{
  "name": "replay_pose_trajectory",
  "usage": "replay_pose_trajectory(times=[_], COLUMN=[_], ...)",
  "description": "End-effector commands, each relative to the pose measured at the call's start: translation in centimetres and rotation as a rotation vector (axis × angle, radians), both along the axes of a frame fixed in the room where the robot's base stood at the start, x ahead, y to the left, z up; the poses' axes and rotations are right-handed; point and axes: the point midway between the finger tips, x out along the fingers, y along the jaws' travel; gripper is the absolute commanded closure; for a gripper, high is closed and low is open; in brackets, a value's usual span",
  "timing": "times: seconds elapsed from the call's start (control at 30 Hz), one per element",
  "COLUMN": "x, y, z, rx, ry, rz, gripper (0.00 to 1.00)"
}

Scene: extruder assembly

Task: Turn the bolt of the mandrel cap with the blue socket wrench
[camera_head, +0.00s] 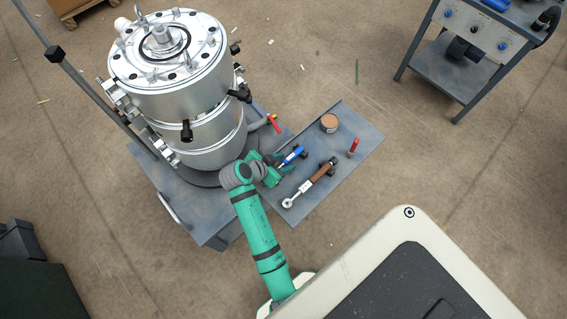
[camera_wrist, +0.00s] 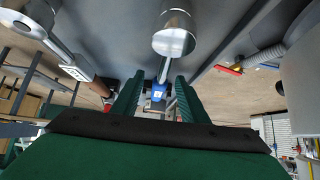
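The blue socket wrench (camera_head: 291,156) lies on the grey side shelf of the cart. In the wrist view its blue handle (camera_wrist: 158,92) shows between my fingers, and a large silver cylindrical end (camera_wrist: 174,35) lies beyond. My gripper (camera_head: 280,168) is low over the shelf at the wrench. In the wrist view my gripper (camera_wrist: 160,88) has its green fingers apart, with visible gaps beside the handle. Whether a finger touches it is unclear. The silver extruder (camera_head: 175,95) stands upright on the cart, with a raised round central part (camera_head: 163,38) and bolts on top.
A brown-handled wrench (camera_head: 312,184) lies close to the blue one, also visible in the wrist view (camera_wrist: 75,70). A brown can (camera_head: 329,123) and a red tool (camera_head: 353,148) are on the shelf (camera_head: 355,165). A red-handled valve (camera_head: 273,122) juts from the extruder's side.

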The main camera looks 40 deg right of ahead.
Motion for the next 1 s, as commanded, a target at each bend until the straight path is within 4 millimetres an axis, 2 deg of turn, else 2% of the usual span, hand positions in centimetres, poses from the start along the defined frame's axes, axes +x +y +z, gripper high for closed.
replay_pose_trajectory(times=[0.1,0.27,0.57,0.67,1.0], x=[0.0,0.0,0.0,0.1,0.1], y=[0.0,0.0,0.0,0.0,0.0], z=[0.0,0.0,0.2,0.9,6.9], rx=[0.000,0.000,-0.001,-0.002,-0.002], ry=[0.000,0.000,-0.001,-0.004,-0.006], rz=[0.000,0.000,0.000,0.001,0.000], gripper=[0.63,1.00,1.00,1.00,1.00])
